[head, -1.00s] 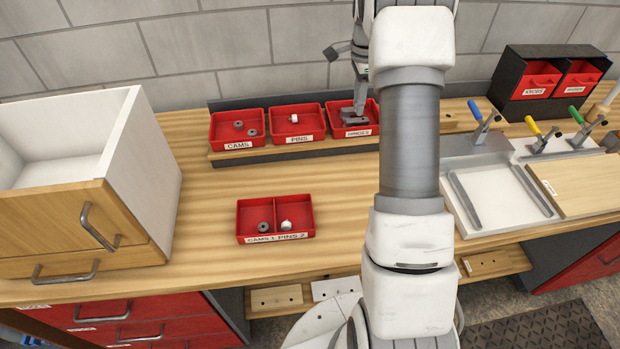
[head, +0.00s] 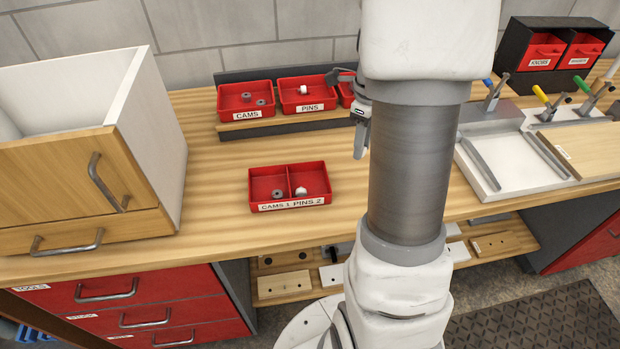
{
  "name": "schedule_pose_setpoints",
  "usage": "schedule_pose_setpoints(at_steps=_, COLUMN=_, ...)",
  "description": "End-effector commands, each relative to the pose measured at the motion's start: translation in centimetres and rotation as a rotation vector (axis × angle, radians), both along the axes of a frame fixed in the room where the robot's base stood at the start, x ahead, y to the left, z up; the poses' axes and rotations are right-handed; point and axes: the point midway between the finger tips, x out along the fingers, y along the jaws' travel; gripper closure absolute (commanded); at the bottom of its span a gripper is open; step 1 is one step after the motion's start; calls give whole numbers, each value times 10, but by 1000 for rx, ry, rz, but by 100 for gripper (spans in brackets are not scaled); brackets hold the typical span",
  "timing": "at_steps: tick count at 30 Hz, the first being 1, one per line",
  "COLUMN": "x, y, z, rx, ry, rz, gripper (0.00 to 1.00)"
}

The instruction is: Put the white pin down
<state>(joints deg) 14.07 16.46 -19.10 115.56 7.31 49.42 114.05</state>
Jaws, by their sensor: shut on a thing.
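My gripper (head: 360,150) hangs over the bench, right of the divided red tray and left of my arm's thick grey link. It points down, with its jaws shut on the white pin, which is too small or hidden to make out. The divided red tray (head: 262,206), labelled "CAMS 1 PINS 2", stands on the bench. Its left compartment holds a grey cam (head: 277,193). Its right compartment holds a white pin (head: 300,192). Another white pin (head: 303,90) lies in the red PINS bin (head: 322,105) behind.
The red CAMS bin (head: 228,108) holds two grey cams. A third bin is mostly hidden by my arm. A white-and-wood drawer box (head: 160,140) stands left. Clamps and a white fixture (head: 510,165) stand right. Bare bench (head: 215,220) surrounds the divided tray.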

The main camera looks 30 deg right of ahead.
Motion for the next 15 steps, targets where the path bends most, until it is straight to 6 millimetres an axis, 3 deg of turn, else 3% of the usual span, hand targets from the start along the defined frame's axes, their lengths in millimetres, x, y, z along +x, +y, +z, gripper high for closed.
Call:
schedule_pose_setpoints(at_steps=9, x=43, y=58, z=-44, rx=1, ry=4, rz=7, gripper=100)
schedule_pose_setpoints(at_steps=15, x=60, y=79, z=-59, rx=0, ry=1, rz=5, gripper=100)
